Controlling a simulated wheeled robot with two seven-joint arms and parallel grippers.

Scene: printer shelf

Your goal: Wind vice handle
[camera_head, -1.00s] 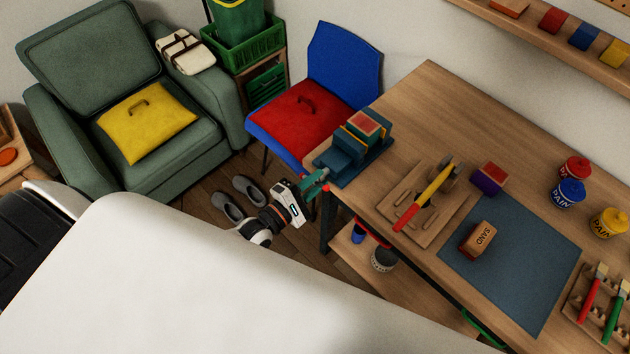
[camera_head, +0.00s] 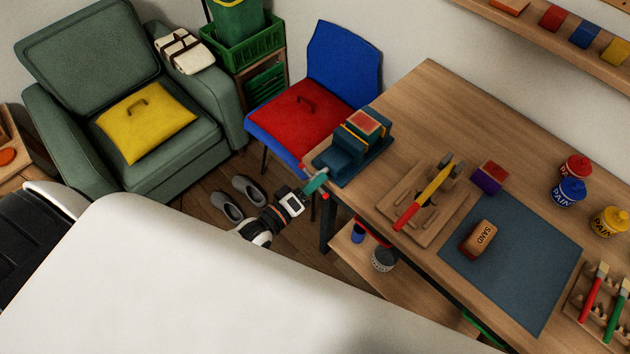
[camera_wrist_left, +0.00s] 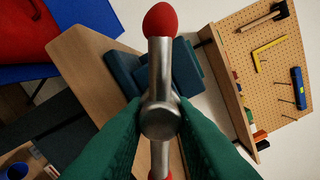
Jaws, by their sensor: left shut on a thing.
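The blue vice (camera_head: 345,161) sits at the table's left corner, with a red-topped block (camera_head: 364,123) between its jaws; its blue body also shows in the left wrist view (camera_wrist_left: 187,68). The vice handle is a steel bar (camera_wrist_left: 161,68) with a red knob (camera_wrist_left: 160,19) on its end, running through a round metal hub. My left gripper (camera_head: 316,183) is shut on the handle at the hub, its green fingers on both sides of it. In the left wrist view the bar stands upright between the fingers (camera_wrist_left: 160,112). My right gripper is not in view.
On the wooden table (camera_head: 430,100) a wooden tray (camera_head: 410,207) with a red-and-yellow-handled tool lies right of the vice. A blue chair with a red cushion (camera_head: 300,121) stands close behind the gripper. A sanding block (camera_head: 478,239) lies on a blue mat (camera_head: 533,255).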

